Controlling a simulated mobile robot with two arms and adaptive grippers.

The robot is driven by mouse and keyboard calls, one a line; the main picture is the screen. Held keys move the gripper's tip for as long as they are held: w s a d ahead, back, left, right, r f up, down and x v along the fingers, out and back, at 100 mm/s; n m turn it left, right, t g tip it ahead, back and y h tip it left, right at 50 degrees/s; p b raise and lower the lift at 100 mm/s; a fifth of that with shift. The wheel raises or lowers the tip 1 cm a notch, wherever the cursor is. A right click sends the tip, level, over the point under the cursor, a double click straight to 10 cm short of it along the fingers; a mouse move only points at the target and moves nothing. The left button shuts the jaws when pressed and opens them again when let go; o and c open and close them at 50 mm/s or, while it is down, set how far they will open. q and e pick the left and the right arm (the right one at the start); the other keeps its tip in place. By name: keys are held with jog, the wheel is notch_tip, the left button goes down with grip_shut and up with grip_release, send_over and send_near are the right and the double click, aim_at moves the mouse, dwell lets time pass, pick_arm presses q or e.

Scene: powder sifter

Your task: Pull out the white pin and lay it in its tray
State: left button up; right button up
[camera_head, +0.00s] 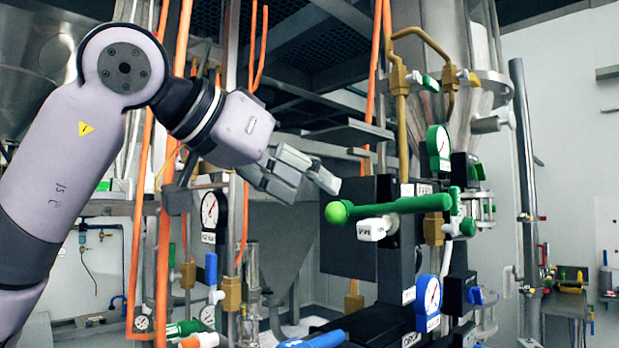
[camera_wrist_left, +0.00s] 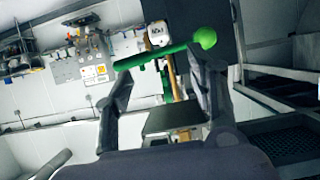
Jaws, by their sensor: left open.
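A white labelled piece (camera_head: 372,229), which looks like the head of the white pin, sits just under a green lever (camera_head: 400,206) at the front of a black panel. It also shows in the left wrist view (camera_wrist_left: 158,33), beyond the lever. How deep it sits is hidden. My left gripper (camera_head: 312,178) is open and empty, up and left of the lever's ball end. In the left wrist view its fingers (camera_wrist_left: 160,78) are spread, with the green lever across the gap beyond them. I cannot make out the pin's tray for certain. My right gripper is not in view.
Upright orange pipes (camera_head: 165,190) stand behind my left arm. A round green gauge (camera_head: 438,150) and a blue gauge (camera_head: 427,297) are by the black panel (camera_head: 350,255). A blue-handled lever (camera_head: 322,339) lies low in front. A dark flat plate (camera_head: 348,133) is behind my gripper.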

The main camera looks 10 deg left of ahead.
aim_at(365, 222)
pick_arm(q)
jog(key=p+x, duration=0.4)
jog(key=x, duration=1)
jog(key=shift+w+d, duration=0.3)
jog(key=shift+w+d+f, duration=0.3)
jog(key=shift+w, duration=0.1)
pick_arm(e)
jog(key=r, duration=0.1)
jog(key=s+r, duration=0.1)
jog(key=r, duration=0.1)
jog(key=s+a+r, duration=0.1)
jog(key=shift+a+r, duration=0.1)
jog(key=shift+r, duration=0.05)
pick_arm(q)
jog(key=shift+c, duration=0.4)
grip_shut()
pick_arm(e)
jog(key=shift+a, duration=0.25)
pick_arm(q)
jog(key=shift+s+a+b, duration=0.35)
jog(key=shift+s+a, duration=0.55)
jog(key=shift+s, duration=0.25)
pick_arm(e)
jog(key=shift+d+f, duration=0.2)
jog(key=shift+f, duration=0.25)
pick_arm(q)
jog(key=shift+s+a, duration=0.2)
jog(key=shift+s, duration=0.1)
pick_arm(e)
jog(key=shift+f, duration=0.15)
